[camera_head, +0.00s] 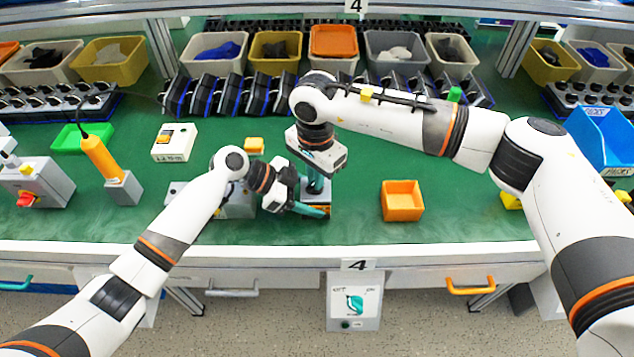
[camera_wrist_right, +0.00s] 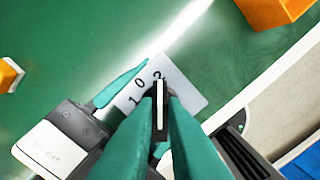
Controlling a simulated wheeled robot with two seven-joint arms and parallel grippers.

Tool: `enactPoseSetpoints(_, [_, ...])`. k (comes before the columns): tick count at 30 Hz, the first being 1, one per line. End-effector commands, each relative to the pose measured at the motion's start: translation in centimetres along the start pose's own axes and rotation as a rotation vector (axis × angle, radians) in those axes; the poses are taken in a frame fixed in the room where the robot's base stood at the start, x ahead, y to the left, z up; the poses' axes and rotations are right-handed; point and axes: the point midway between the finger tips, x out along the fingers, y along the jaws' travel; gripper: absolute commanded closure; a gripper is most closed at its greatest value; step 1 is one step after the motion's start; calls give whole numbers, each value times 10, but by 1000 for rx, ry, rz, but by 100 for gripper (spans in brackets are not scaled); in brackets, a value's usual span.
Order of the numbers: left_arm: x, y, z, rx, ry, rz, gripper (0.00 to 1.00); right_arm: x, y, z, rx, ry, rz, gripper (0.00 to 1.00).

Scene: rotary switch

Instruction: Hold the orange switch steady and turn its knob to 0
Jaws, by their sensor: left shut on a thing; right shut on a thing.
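The orange switch (camera_head: 326,209) stands on the green bench top in the head view, largely hidden by my grippers. The right wrist view shows its pale dial plate (camera_wrist_right: 190,88) with the marks 0, 1 and 2. My right gripper (camera_head: 316,188) points down from above and is shut on the black knob (camera_wrist_right: 160,110). The knob's white line has its upper end close to the 2, not at the 0. My left gripper (camera_head: 318,211) comes in low from the left and is shut on the switch body. One of its teal fingers lies along the plate's edge in the wrist view.
An orange bin (camera_head: 402,201) stands right of the switch. A small yellow-orange block (camera_head: 253,145) lies behind to the left. A grey box (camera_head: 238,205) is partly hidden behind my left arm. The bench's front edge is close.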

Motion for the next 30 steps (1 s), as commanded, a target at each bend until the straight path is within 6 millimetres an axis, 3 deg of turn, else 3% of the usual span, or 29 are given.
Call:
enactPoseSetpoints(15, [0,0,-1,-2,1,0,66,0,0,0,-747,0,1,100])
enactPoseSetpoints(16, [0,0,-1,-2,1,0,66,0,0,0,-753,1,1,87])
enactPoseSetpoints(20, [0,0,-1,-2,2,0,66,0,0,0,-746,1,1,67])
enactPoseSetpoints(30, [0,0,-1,-1,2,0,66,-2,0,0,-743,0,1,67])
